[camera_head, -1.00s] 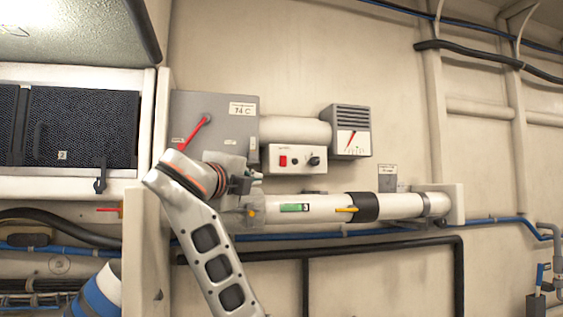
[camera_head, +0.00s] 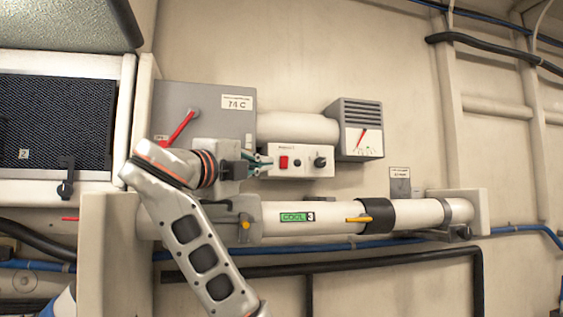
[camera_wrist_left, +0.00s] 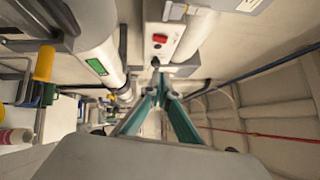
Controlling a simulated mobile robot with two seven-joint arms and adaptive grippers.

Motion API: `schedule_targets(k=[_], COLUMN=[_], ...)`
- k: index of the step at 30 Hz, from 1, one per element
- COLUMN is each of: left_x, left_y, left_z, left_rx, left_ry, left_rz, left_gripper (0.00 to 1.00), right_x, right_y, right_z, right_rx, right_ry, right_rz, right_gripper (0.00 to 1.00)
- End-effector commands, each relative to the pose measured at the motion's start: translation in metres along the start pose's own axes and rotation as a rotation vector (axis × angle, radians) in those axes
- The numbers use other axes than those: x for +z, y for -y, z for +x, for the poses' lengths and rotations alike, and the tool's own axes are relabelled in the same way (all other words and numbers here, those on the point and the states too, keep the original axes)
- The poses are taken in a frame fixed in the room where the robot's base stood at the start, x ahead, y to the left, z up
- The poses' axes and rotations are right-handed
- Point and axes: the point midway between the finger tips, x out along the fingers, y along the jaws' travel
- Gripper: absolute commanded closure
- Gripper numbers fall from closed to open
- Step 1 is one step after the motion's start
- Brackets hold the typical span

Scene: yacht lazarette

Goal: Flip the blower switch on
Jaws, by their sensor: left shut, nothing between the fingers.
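The white switch box (camera_head: 301,160) is on the wall in the head view. It has a red rocker switch (camera_head: 284,162) at its left and a black knob (camera_head: 320,162) at its right. My left gripper (camera_head: 267,162) is shut and empty, its fingertips just left of the red switch. I cannot tell whether they touch the box. In the left wrist view the shut fingertips (camera_wrist_left: 158,72) point toward the box, with the red switch (camera_wrist_left: 159,38) above them. The switch's position is too small to read. My right gripper is not in view.
A grey box with a red lever (camera_head: 178,129) is behind my left wrist. A gauge (camera_head: 362,140) is right of the switch box. A white pipe with a green label (camera_head: 293,217) and yellow handle (camera_head: 359,219) runs below.

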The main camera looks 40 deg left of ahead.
Motion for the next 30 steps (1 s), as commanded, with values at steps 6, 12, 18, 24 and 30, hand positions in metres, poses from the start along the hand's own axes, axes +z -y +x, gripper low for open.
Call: schedule_targets(k=[6,12,18,24,30], left_x=[-0.001,-0.001,0.0,0.004,0.023], left_y=[-0.001,-0.001,0.0,0.001,0.001], left_z=[0.005,0.031,0.07,0.105,0.122], left_rx=[0.002,0.004,0.003,0.002,0.001], left_ry=[-0.002,-0.003,-0.002,0.002,0.001], left_rz=[-0.001,-0.001,0.0,0.0,0.0], left_gripper=[1.0,1.0,1.0,1.0,1.0], right_x=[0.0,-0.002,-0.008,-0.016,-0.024], right_y=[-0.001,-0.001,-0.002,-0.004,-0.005], right_z=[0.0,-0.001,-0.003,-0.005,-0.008], right_rx=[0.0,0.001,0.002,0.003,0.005], right_ry=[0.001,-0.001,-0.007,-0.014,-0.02], right_rz=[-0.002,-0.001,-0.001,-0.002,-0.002], right_gripper=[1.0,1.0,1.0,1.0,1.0])
